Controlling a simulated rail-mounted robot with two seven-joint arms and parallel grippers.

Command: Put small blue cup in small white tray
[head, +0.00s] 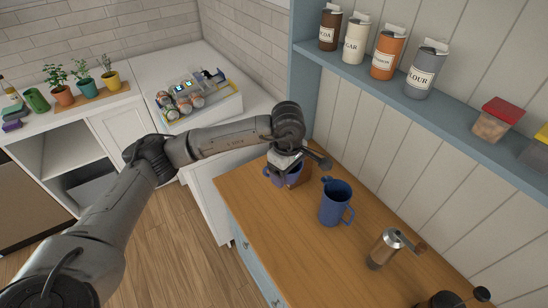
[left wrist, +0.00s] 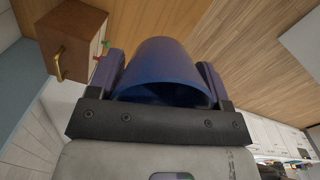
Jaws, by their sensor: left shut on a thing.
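The small blue cup (left wrist: 160,72) fills the space between the two fingers in the left wrist view. In the head view the cup (head: 270,177) shows partly under the gripper, at the far left end of the wooden counter. My left gripper (head: 285,166) is shut on the cup. I cannot tell whether the cup touches the counter. A white tray-like container (head: 212,112) with several cans and small items stands on the white counter at the back; I cannot tell if it is the small white tray. My right gripper is not in view.
A small wooden box with a brass handle (left wrist: 72,38) is close beside the cup. A larger blue mug (head: 335,205) and a metal grinder (head: 382,250) stand on the wooden counter (head: 285,235). Potted plants (head: 82,88) stand at the back left. A blue shelf (head: 440,115) holds canisters.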

